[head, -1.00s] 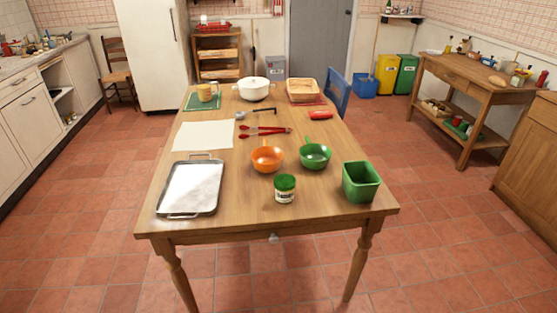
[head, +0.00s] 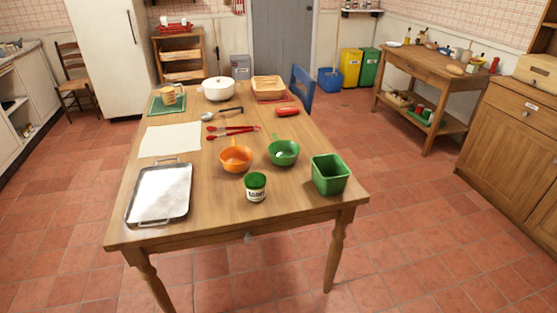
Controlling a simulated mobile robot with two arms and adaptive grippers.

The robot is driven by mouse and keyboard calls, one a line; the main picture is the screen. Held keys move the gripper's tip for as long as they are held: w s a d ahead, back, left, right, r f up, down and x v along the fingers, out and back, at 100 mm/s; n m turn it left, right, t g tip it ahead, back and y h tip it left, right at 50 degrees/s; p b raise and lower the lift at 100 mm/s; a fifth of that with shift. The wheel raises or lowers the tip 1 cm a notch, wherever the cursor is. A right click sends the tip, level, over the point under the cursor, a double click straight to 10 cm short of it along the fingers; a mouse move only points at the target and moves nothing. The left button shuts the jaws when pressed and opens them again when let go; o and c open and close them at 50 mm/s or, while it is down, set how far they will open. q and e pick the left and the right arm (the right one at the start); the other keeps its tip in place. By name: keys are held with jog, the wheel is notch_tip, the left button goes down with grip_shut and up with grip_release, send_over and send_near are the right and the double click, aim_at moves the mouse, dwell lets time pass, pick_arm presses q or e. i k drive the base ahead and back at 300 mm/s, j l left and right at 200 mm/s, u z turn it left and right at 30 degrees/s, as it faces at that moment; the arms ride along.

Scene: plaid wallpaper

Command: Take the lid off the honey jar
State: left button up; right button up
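A small jar with a green lid (head: 256,179) and a pale label with dark lettering (head: 256,195) stands upright near the front edge of the wooden table (head: 215,215). The lettering is too small to read for certain. The lid sits on top of the jar. No other lidded jar stands out on the table. Neither of my grippers is in view.
Behind the jar are an orange pan (head: 236,158) and a green pan (head: 284,152). A green square bin (head: 331,175) stands to its right, a metal tray (head: 160,193) to its left. Red tongs (head: 232,131) lie farther back. Red tiled floor surrounds the table.

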aim_at(259, 196)
jog(key=i+l+u, duration=0.15)
jog(key=i+l, duration=0.3)
jog(key=i+l+u, duration=0.2)
jog(key=i+l, duration=0.2)
jog(key=l, duration=0.15)
